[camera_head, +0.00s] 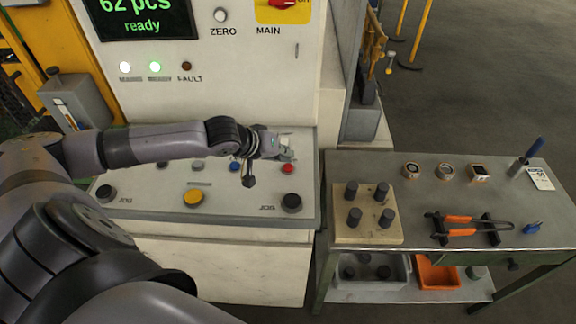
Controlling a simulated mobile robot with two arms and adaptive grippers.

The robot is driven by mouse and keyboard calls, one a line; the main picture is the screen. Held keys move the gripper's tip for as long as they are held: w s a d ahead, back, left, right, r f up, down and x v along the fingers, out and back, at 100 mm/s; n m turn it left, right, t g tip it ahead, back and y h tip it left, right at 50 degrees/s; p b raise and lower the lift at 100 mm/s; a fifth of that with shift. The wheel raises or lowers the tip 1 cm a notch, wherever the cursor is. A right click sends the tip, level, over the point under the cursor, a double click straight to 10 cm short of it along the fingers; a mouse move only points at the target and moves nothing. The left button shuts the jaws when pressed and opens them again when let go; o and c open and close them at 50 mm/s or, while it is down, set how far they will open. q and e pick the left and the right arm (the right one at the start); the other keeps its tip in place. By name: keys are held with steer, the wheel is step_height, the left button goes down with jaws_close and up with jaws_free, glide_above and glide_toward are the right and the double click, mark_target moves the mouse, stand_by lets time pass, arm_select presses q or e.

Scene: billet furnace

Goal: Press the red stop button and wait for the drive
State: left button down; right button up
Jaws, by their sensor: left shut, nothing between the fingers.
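The red button (288,169) sits on the sloped control panel (312,200), near its right end. Its top is visible and nothing is touching it. My left arm reaches across the panel from the left. My right gripper is not in view.
A yellow button (193,198) and black knobs (291,202) share the panel. The display (140,15) reads "62 pcs ready"; two white and green lamps (155,67) are lit, the FAULT lamp (186,66) looks dark. A bench (420,200) with tools stands right.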

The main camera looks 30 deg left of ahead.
mark_target(285, 165)
arm_select(q)
steer(key=shift+f, duration=0.1)
steer(key=shift+f, duration=0.3)
steer(key=shift+f, duration=0.45)
stand_by(0.8)
steer(key=shift+r, duration=0.1)
steer(key=shift+r+p, duration=0.8)
steer(key=shift+p, duration=0.35)
step_height(285, 165, up, 5)
steer(key=p, duration=0.5)
steer(key=shift+p, duration=0.4)
